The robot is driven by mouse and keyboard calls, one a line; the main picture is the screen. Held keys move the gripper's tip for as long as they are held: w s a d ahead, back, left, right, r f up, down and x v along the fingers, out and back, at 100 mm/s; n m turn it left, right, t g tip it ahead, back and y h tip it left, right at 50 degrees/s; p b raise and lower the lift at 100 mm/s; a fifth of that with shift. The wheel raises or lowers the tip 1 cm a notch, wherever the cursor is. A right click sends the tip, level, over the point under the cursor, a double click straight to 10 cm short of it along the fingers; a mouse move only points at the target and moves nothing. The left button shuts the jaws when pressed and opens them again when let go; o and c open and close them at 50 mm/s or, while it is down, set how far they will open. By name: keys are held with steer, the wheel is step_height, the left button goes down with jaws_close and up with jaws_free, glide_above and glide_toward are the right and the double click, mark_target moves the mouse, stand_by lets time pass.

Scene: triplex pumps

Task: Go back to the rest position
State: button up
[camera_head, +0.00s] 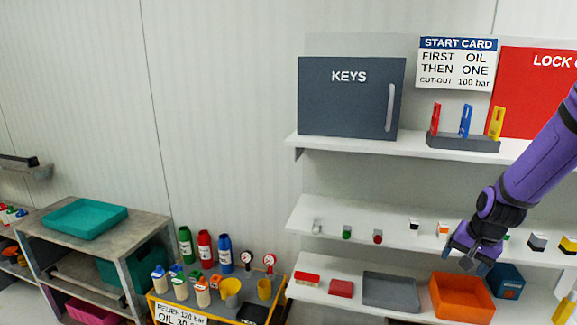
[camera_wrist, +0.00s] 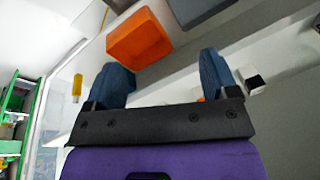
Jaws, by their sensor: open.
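My purple arm comes in from the right in the head view. My gripper (camera_head: 468,261) hangs in front of the shelves, just above and in front of the orange bin (camera_head: 462,297) on the lower shelf. In the wrist view my gripper (camera_wrist: 165,75) shows two blue fingers spread wide apart with nothing between them. The orange bin also shows in the wrist view (camera_wrist: 139,39), beyond the fingers and apart from them.
Close by are a grey tray (camera_head: 390,291), a blue box (camera_head: 506,281) and small blocks on the middle shelf (camera_head: 390,223). A grey KEYS cabinet (camera_head: 350,97) stands above. A yellow cart (camera_head: 190,318) with bottles is lower left. A teal tray (camera_head: 85,218) sits on a left bench.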

steer(key=s+a+r+n, duration=0.1)
steer(key=s+a+r, duration=0.2)
steer(key=r, duration=0.3)
steer(key=s+a+r+n+t+h, duration=0.1)
steer(key=s+a+r+n, duration=0.1)
steer(key=s+a+r, duration=0.3)
steer(key=s+a+r+n, duration=0.1)
steer(key=s+r, duration=0.1)
steer(key=r, duration=0.5)
steer(key=s+a+r+n, duration=0.1)
steer(key=s+a+r, duration=0.1)
steer(key=s, duration=0.5)
steer(key=s+a+r+n+t, duration=0.1)
steer(key=s+a+r+n, duration=0.1)
steer(key=s+r, duration=0.3)
steer(key=s, duration=0.3)
steer(key=shift+r, duration=0.2)
